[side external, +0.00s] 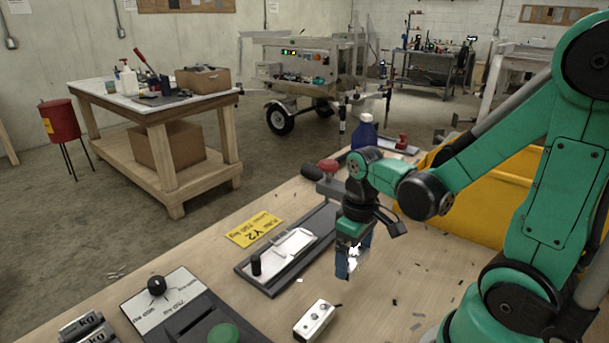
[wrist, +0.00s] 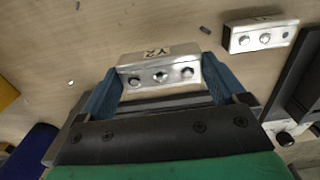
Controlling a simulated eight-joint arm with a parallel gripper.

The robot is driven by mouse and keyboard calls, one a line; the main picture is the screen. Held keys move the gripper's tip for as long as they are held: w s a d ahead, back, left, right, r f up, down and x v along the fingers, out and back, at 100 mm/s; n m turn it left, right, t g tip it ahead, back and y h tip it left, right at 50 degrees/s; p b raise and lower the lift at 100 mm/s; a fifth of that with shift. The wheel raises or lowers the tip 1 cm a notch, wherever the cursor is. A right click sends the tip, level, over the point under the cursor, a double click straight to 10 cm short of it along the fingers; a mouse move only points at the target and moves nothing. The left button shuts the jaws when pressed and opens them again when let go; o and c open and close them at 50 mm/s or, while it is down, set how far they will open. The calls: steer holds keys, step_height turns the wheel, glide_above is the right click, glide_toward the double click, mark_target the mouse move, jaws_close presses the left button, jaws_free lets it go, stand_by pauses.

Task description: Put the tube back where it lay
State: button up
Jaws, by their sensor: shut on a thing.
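My gripper (side external: 354,256) points down over the wooden bench, with its blue fingers closed on the two ends of a short silver piece (side external: 353,262). In the wrist view the silver piece (wrist: 158,70) lies across between the fingertips of my gripper (wrist: 160,84). It has a Y2 label and several round fittings on its face. A second silver piece (side external: 316,319) lies on the bench, apart from the gripper; it also shows at upper right in the wrist view (wrist: 260,36). Neither piece is clearly recognisable as a tube.
A dial panel (side external: 160,300) is at lower left. A yellow bin (side external: 500,185) and blue bottle (side external: 364,134) stand behind. Small dark scraps dot the otherwise clear bench at right.

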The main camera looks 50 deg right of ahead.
mark_target(354, 256)
steer(key=shift+f, duration=1.9)
steer(key=o, duration=1.1)
steer(key=shift+c, duration=0.2)
steer(key=shift+r, duration=0.1)
step_height(354, 256, up, 11)
steer(key=shift+r, duration=0.2)
steer(key=shift+a+r, duration=0.15)
steer(key=w+a+t, duration=0.4)
steer(key=a+t, duration=0.2)
steer(key=t, duration=0.1)
steer(key=shift+r, duration=0.45)
steer(key=shift+w+a, duration=0.1)
